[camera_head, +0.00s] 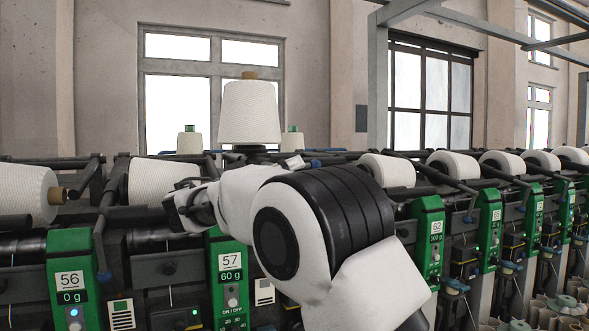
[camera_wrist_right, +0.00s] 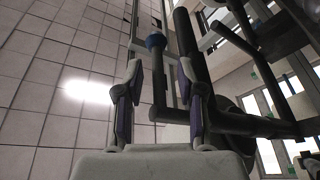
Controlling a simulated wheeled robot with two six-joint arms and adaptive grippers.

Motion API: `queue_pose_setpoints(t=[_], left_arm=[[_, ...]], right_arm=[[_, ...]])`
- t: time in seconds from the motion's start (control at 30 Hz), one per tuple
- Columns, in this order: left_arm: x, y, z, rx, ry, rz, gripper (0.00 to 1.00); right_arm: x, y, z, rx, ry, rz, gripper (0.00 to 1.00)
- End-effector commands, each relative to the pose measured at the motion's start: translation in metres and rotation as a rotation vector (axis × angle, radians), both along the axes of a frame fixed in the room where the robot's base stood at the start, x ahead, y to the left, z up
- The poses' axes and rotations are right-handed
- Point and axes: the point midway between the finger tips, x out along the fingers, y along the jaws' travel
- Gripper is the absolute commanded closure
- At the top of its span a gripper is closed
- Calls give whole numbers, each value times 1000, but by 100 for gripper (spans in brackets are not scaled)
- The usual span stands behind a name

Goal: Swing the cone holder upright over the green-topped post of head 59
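My right gripper (camera_head: 183,207) reaches left across the machine front near head 57 (camera_head: 231,262), partly hidden by its own wrist. In the right wrist view its two fingers (camera_wrist_right: 160,92) stand apart with nothing clamped between them. The label of head 59 is not visible; my right arm covers the panels between 57 and 62. A large white cone (camera_head: 250,112) stands upright behind the arm. My left gripper is not in view.
Thick black bars (camera_wrist_right: 197,65) lie close to the right finger. White cones lie on their sides at head 56 (camera_head: 23,193) and along the row to the right (camera_head: 389,170). Small green-topped white cones (camera_head: 190,141) stand behind. Free room is above the machine.

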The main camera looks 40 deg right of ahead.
Motion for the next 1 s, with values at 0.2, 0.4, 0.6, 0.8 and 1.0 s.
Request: queue_pose_setpoints(t=[0.2, 0.4, 0.6, 0.8, 1.0], left_arm=[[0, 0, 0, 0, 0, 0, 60], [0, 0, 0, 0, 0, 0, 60], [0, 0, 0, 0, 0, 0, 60], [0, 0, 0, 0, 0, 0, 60], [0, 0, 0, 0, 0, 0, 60]], right_arm=[[2, 56, -14, -4, 1, 3, 62], [3, 90, -24, 0, -1, 0, 62], [3, 97, -26, 0, 0, -1, 62], [3, 96, -26, 0, 0, -1, 62], [3, 96, -26, 0, 0, -1, 62]])
